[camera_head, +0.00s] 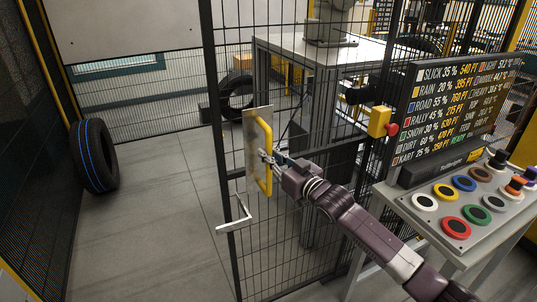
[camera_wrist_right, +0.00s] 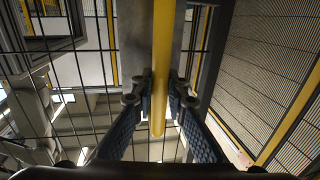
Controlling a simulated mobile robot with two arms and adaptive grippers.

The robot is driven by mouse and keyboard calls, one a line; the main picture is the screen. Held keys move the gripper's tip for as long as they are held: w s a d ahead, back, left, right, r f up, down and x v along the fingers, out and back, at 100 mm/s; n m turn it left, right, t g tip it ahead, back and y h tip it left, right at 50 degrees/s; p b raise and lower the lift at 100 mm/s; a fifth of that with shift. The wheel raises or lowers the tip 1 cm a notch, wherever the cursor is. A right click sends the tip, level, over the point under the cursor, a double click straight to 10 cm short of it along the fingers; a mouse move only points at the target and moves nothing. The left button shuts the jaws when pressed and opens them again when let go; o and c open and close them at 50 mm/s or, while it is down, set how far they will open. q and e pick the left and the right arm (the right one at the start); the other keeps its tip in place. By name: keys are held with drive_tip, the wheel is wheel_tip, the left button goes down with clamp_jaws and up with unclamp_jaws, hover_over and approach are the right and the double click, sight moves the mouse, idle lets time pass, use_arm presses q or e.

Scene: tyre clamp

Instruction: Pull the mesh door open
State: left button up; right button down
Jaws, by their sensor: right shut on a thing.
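The mesh door (camera_head: 285,217) is a black wire panel in a dark frame, and it stands ajar, with a gap to the left of its free edge. A yellow bar handle (camera_head: 265,135) is mounted upright on a grey plate (camera_head: 252,128) near that edge. My right gripper (camera_head: 266,158) is shut on the handle near its middle. In the right wrist view the two fingers (camera_wrist_right: 160,95) lie on either side of the yellow handle (camera_wrist_right: 163,45). My left gripper does not show.
A control desk with coloured buttons (camera_head: 470,205) and a price screen (camera_head: 455,105) stands at the right. A yellow box with a red button (camera_head: 379,122) is on the fence. A tyre with a blue stripe (camera_head: 93,156) stands at the left. The floor between it and the door is clear.

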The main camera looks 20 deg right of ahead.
idle(0.3)
drive_tip(key=c, duration=1.9)
unclamp_jaws()
drive_tip(key=shift+d, duration=0.1)
drive_tip(key=s+d, duration=0.2)
drive_tip(key=s, duration=0.9)
drive_tip(key=shift+s+d, duration=0.15)
drive_tip(key=shift+s, duration=0.25)
drive_tip(key=shift+f, duration=0.1)
